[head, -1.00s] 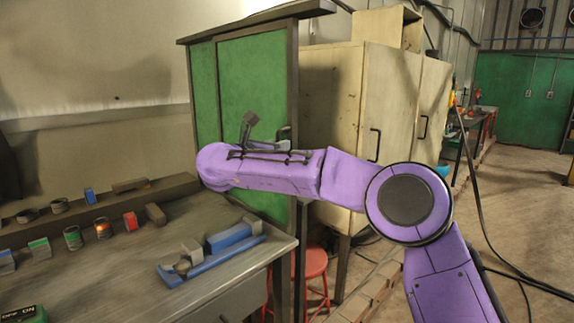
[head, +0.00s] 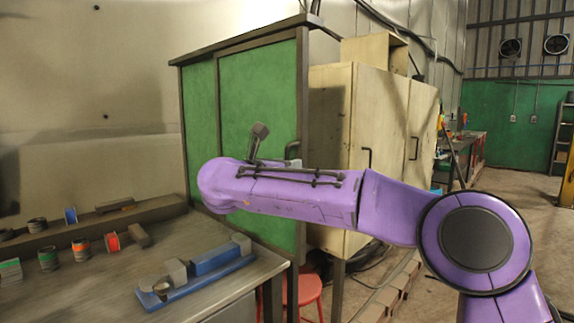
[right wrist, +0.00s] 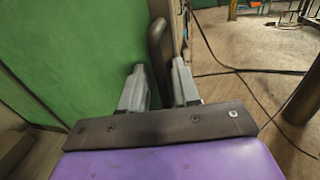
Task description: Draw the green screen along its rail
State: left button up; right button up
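The green screen (head: 255,95) stands in a dark frame behind the workbench, under a dark top rail (head: 240,42). A second green panel (head: 200,110) shows to its left. My right forearm crosses in front of the screen's lower part. In the right wrist view the screen (right wrist: 75,50) fills the left side, with a dark upright bar (right wrist: 160,45) at its right edge. My right gripper (right wrist: 158,84) is open, its two grey fingers apart with the bar between and beyond them. I cannot tell whether either finger touches it. My left gripper is not in view.
A workbench (head: 110,275) at the lower left carries a blue tool (head: 205,270) and several small spools. A cream cabinet (head: 375,110) stands right of the screen. A red stool (head: 308,290) is beneath. Cables cross the floor on the right.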

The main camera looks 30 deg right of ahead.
jog(key=shift+r, duration=0.1)
jog(key=b+v, duration=0.1)
jog(key=v, duration=0.9)
jog(key=shift+a+b, duration=0.25)
jog(key=shift+b, duration=0.1)
jog(key=shift+s, duration=0.1)
